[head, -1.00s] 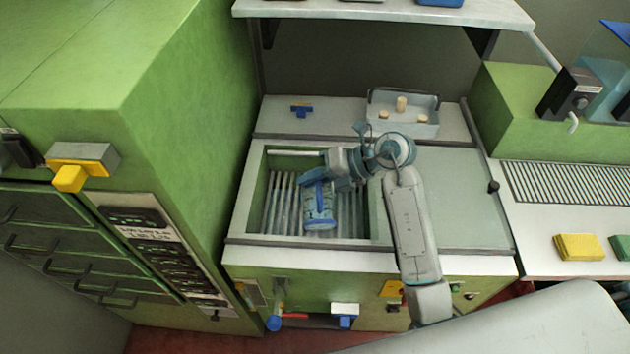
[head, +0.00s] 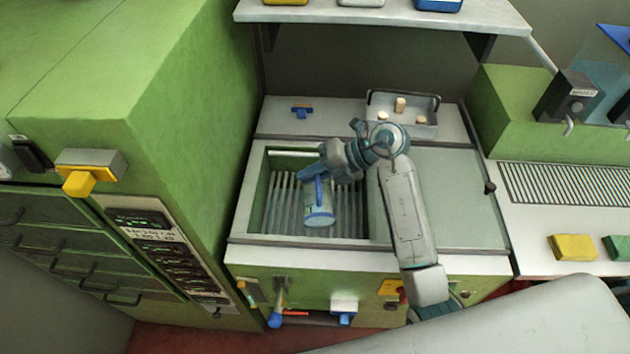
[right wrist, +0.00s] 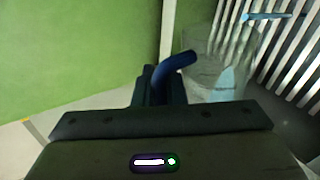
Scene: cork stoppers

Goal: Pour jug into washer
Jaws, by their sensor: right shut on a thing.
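The jug (head: 319,203) is clear with blue trim and a blue handle. It hangs over the washer's open basin and looks tilted, with a blue-edged end toward the front. The washer (head: 310,262) is a green cabinet with a pale top; its basin has a ribbed floor. My right gripper (head: 318,174) is shut on the jug's handle. The right wrist view shows the blue handle (right wrist: 176,66) between the fingers and the clear jug body (right wrist: 215,72) beside it. I cannot tell whether liquid is leaving the jug. My left gripper is not in view.
A grey tray (head: 432,122) with cork stoppers stands behind the washer, with a small blue and brown item (head: 301,110) to its left. A shelf (head: 380,14) overhangs the back. A tall green cabinet (head: 170,120) borders the left. A yellow sponge (head: 573,248) lies at right.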

